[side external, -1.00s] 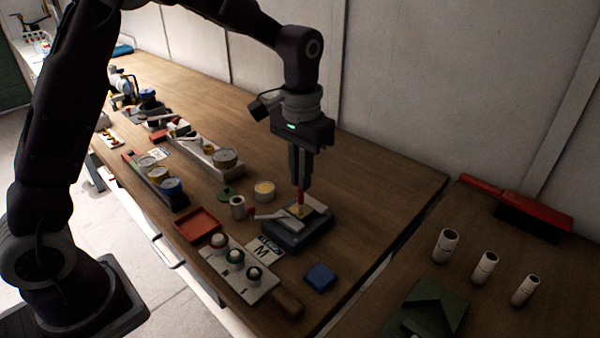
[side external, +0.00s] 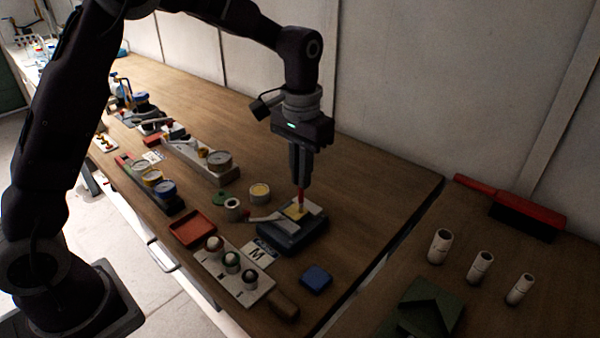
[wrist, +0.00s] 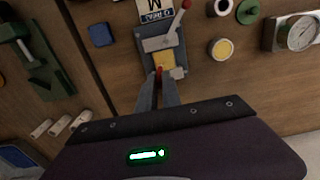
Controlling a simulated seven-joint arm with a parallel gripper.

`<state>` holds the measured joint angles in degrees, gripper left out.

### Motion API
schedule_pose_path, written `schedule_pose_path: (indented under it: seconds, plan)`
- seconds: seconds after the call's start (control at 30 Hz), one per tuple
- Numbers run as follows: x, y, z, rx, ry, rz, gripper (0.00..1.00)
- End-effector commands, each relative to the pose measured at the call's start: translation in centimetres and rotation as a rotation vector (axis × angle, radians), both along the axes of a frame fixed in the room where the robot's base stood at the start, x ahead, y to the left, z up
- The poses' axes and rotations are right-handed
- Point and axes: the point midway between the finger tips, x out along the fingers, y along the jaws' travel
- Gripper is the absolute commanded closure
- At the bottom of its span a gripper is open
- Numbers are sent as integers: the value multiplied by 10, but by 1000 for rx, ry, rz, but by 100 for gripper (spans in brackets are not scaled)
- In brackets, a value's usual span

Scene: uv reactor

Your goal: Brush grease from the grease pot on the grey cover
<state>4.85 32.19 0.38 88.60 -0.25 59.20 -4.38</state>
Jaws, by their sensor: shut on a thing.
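My gripper (side external: 301,184) is shut on a brush with a red handle (side external: 300,196), held upright; it also shows in the wrist view (wrist: 158,72). The brush tip is over or on a dark blue-grey unit (side external: 290,238) with a pale grey cover (side external: 314,207) on top. A yellow patch (wrist: 163,60) shows on the unit by the brush tip. I cannot tell whether the bristles touch it. The grease pot (side external: 260,192), a pale round pot with yellow contents, stands open behind the unit, apart from the brush; it is also in the wrist view (wrist: 221,49).
A grey lever (side external: 266,216) with a red knob sticks out left from the unit. A white cup (side external: 233,208) and green lid (side external: 220,198) stand nearby. A blue block (side external: 316,277), red tray (side external: 193,229) and knob panel (side external: 232,265) are in front.

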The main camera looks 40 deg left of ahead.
Motion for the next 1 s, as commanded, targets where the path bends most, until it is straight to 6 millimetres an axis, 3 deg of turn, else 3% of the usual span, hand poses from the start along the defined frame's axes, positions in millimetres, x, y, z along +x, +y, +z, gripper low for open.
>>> schedule_pose_path:
  seconds: [1.0]
  plan:
    - [5, 12, 0, 1, 1, 1, 100]
